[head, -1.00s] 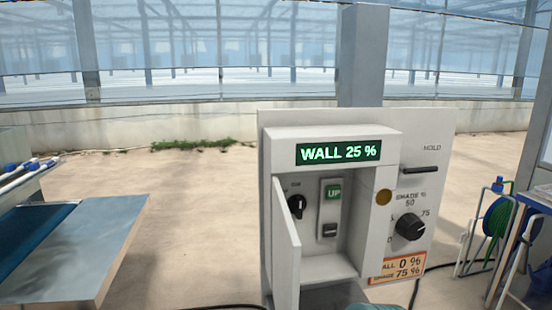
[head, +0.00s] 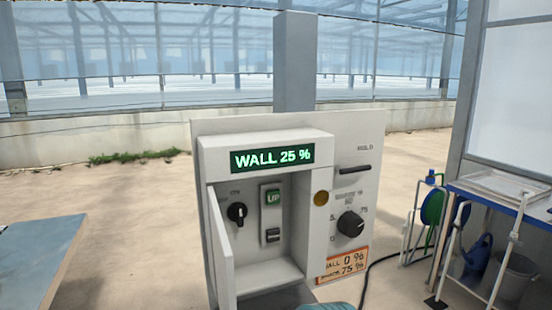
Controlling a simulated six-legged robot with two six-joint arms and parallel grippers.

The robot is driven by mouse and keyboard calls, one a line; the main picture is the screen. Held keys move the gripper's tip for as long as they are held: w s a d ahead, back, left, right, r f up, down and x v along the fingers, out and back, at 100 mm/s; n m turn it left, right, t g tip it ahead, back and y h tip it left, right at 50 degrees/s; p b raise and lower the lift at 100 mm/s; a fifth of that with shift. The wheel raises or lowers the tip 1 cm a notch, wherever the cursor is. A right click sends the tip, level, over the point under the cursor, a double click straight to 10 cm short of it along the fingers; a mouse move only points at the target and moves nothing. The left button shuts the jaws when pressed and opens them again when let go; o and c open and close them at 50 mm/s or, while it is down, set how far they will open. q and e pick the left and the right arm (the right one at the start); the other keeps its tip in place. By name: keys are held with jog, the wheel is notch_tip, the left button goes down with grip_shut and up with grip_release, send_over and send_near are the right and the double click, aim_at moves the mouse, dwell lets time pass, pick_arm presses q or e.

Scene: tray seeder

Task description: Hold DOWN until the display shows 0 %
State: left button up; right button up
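The control box (head: 318,128) stands in the middle of the head view. Its green display (head: 272,158) reads "WALL 25 %". The small door (head: 222,252) is open on the left, so the recess shows. An orange label (head: 343,264) at the lower right reads "WALL 0 %" and a second line of 75 %. Neither of my grippers can be made out.
Right of the recess are a shade dial (head: 350,224) and a black slot or bar (head: 353,169) under the word HOLD. A table (head: 38,255) stands at the left. A hose reel (head: 432,207), a blue-edged bench (head: 500,195) and a bucket (head: 517,278) stand at the right.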

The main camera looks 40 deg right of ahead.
grip_shut()
dwell(1.6)
